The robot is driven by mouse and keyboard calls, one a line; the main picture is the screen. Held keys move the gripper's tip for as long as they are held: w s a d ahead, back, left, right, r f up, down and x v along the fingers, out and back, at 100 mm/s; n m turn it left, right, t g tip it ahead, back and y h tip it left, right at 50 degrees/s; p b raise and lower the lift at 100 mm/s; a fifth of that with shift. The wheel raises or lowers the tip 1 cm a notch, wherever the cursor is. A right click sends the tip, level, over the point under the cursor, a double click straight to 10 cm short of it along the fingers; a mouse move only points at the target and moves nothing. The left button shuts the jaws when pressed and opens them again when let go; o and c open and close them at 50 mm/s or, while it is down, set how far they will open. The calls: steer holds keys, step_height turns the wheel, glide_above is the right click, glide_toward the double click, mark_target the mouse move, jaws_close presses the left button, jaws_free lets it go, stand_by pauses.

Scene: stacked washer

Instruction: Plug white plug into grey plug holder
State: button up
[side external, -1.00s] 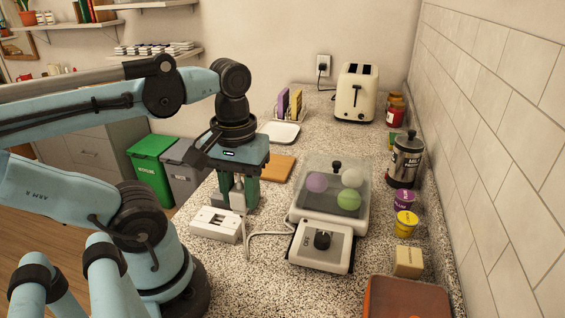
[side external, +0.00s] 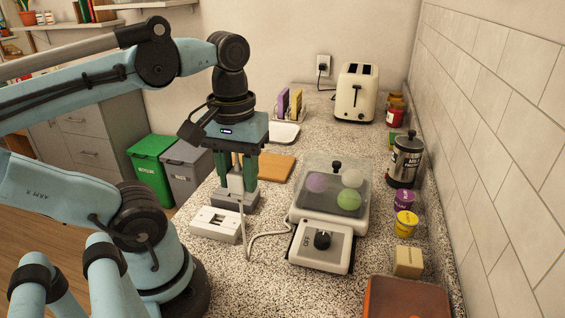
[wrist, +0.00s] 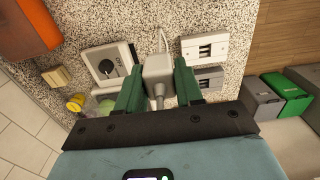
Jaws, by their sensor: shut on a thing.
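My gripper (side external: 236,186) is shut on the white plug (side external: 236,183), which hangs upright between its green fingers. In the wrist view the plug (wrist: 158,72) sits between the fingertips (wrist: 158,88), with its cord running from it. The grey plug holder (side external: 236,205) lies on the counter under or just behind the plug in the side view; the gripper partly hides it. In the wrist view the grey holder (wrist: 209,80) is right of the plug, apart from it in the picture. The plug's prongs are hidden, and its exact height is unclear.
A white plug holder (side external: 215,226) with slots lies in front of the grey one. A lidded cooker (side external: 322,247) with a dial stands to the right, with the cord lying between. A cutting board (side external: 277,168) lies behind.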

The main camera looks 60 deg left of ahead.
steer(key=shift+r, duration=0.25)
steer(key=shift+w+a, duration=0.15)
steer(key=shift+a, duration=0.05)
steer(key=shift+w+a+f, duration=0.75)
steer(key=shift+a+f, duration=1.45)
steer(key=shift+a, duration=0.8)
steer(key=shift+w+a+f, duration=0.75)
steer(key=shift+a+f, duration=1.45)
steer(key=shift+a, duration=0.85)
steer(key=shift+w+a+f, duration=0.75)
steer(key=shift+a+f, duration=1.45)
steer(key=shift+a, duration=0.8)
steer(key=shift+f, duration=1.4)
steer(key=o, duration=1.1)
